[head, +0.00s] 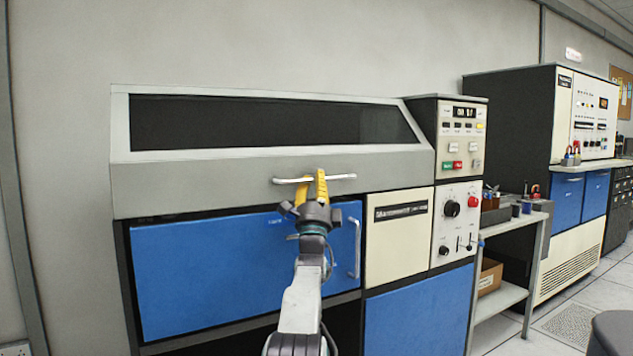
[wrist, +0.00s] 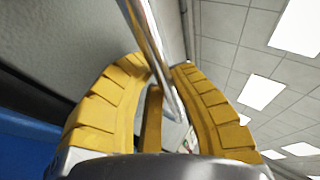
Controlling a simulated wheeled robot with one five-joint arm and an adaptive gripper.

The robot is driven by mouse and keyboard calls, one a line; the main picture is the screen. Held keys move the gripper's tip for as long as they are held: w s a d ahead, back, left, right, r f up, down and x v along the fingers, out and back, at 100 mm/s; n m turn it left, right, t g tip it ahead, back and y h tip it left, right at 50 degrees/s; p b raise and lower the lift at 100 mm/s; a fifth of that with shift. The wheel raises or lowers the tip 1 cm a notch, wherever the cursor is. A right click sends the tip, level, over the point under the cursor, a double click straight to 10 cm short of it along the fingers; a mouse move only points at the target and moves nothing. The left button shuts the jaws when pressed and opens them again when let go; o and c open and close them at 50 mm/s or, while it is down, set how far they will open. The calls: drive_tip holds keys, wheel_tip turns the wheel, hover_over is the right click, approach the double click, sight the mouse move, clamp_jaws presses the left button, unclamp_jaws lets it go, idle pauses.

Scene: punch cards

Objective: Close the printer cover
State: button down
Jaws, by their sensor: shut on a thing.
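The printer cover (head: 200,184) is a grey sloped lid with a dark window (head: 260,122), on top of the blue-doored cabinet. It sits down flush along the cabinet's top, with no gap that I can make out. A metal bar handle (head: 340,177) runs across its front face. My gripper (head: 311,184) is at this handle with its yellow fingers shut on the bar. The fingers hide part of the handle.
A control panel (head: 461,140) with buttons and knobs stands right of the cover. A blue door (head: 200,270) with a vertical handle (head: 356,248) is below it. A small table (head: 510,222) with padlocks and boxes stands further right, before another cabinet (head: 510,110).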

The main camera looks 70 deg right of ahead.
drive_tip(key=shift+w+d+f, duration=0.1)
drive_tip(key=shift+d+f, duration=0.2)
drive_tip(key=shift+f, duration=0.35)
drive_tip(key=c, duration=1.5)
unclamp_jaws()
drive_tip(key=o, duration=0.4)
drive_tip(key=shift+r, duration=0.1)
drive_tip(key=shift+a, duration=0.1)
drive_tip(key=shift+r, duration=0.1)
drive_tip(key=shift+a, duration=0.1)
drive_tip(key=shift+w+v, duration=0.2)
drive_tip(key=shift+v, duration=0.75)
drive_tip(key=shift+g, duration=0.3)
drive_tip(key=shift+s+v, duration=0.2)
drive_tip(key=shift+v, duration=2.3)
drive_tip(key=shift+s+v, duration=0.2)
drive_tip(key=shift+v, duration=2.3)
drive_tip(key=shift+r, duration=0.1)
